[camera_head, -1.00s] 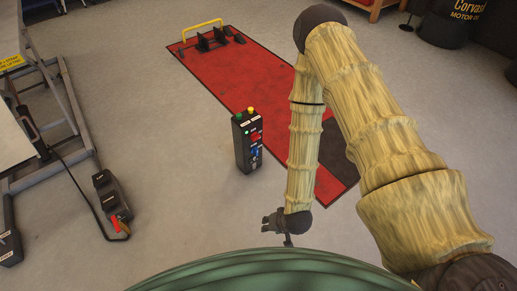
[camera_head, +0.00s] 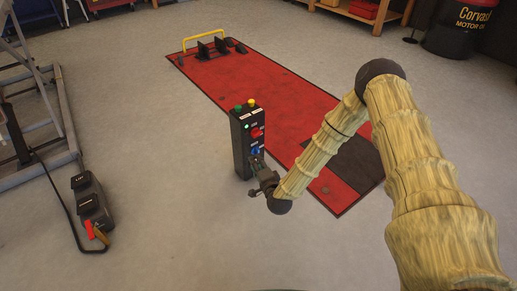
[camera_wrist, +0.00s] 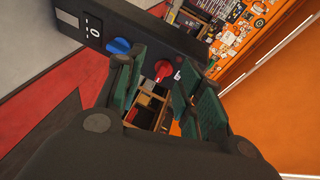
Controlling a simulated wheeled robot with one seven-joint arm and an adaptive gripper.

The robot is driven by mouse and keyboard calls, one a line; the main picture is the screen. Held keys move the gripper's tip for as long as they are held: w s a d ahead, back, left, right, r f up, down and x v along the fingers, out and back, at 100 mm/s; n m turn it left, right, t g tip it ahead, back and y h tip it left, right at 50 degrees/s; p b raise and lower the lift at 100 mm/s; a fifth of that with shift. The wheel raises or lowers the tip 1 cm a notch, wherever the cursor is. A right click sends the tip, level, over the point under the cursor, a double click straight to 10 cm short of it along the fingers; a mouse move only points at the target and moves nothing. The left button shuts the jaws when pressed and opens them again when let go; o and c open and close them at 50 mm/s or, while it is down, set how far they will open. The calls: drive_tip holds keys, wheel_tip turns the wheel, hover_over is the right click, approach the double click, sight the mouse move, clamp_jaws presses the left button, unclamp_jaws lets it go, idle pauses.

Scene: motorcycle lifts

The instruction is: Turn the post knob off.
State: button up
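The black control post (camera_head: 242,148) stands upright on the floor near the middle of the head view. Its face carries a red knob (camera_head: 257,132) above a blue knob (camera_head: 255,150). My gripper (camera_head: 257,164) is at the lower face of the post, just below the blue knob in the picture. In the wrist view the post (camera_wrist: 160,35) lies across the top. The blue knob (camera_wrist: 117,46) is beside the left finger, and the red knob (camera_wrist: 163,70) shows between the open fingers of my gripper (camera_wrist: 160,74). I cannot tell whether anything touches.
A green button (camera_head: 238,107) and a yellow button (camera_head: 252,102) top the post. A red mat (camera_head: 290,105) lies behind it. A pedal box (camera_head: 92,203) with a cable lies at left, near a lift frame (camera_head: 40,125). Grey floor between is clear.

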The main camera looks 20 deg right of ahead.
sight(258, 136)
drive_tip(key=w+d+m+b, duration=0.1)
drive_tip(key=w+b, duration=0.1)
drive_tip(key=w, duration=0.3)
drive_tip(key=w+d+m+t+h+b, duration=0.1)
drive_tip(key=w+d+b, duration=0.1)
drive_tip(key=w, duration=0.3)
drive_tip(key=w+d+m+t+h+b, duration=0.1)
drive_tip(key=w+d+b, duration=0.1)
drive_tip(key=w, duration=0.3)
drive_tip(key=shift+w+f+b, duration=0.1)
drive_tip(key=shift+w+b, duration=0.2)
drive_tip(key=shift+b, duration=0.25)
clamp_jaws()
